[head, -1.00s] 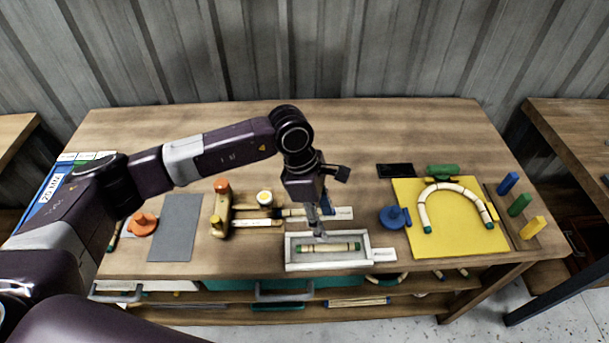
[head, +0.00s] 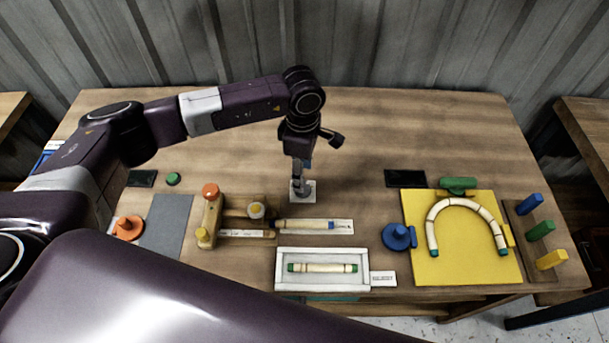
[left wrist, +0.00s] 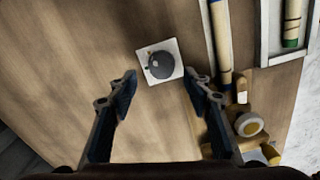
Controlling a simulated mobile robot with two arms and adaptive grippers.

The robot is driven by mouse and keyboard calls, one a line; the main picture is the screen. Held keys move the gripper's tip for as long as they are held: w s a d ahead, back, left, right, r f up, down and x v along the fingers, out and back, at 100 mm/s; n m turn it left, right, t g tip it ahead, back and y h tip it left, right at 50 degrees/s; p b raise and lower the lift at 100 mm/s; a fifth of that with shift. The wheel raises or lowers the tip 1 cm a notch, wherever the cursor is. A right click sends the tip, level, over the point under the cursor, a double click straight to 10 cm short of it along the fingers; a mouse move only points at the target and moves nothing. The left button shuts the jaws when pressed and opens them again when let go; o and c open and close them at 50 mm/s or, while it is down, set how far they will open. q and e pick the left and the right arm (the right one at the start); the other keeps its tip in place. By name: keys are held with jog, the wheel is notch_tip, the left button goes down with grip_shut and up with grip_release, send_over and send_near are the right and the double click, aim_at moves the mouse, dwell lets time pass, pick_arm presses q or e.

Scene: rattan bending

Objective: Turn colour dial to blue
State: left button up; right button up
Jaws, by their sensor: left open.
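The dial (left wrist: 160,66) is a round dark grey knob with a small pale mark near its left edge. It sits on a square white plate (left wrist: 174,46). In the head view the plate (head: 311,197) lies mid-table, with my left gripper (head: 302,187) over it and hiding most of the knob. In the left wrist view my left gripper (left wrist: 164,82) is open and empty, with one finger on each side of the plate's near edge. The knob lies just beyond the fingertips. My right gripper is not in view.
A wooden clamp fixture (head: 212,218) with a rattan rod (head: 300,225) and a white tray (head: 322,255) lie nearer the front. A blue knob (head: 397,237) and yellow board (head: 465,265) are at the right. The table behind the dial is clear.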

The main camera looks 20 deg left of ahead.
pick_arm(q)
jog(key=f+p, duration=0.1)
jog(key=f, duration=0.3)
jog(key=shift+s+f, duration=0.2)
jog(key=shift+w+f, duration=0.1)
jog(key=shift+f, duration=0.15)
jog(key=c, duration=1.1)
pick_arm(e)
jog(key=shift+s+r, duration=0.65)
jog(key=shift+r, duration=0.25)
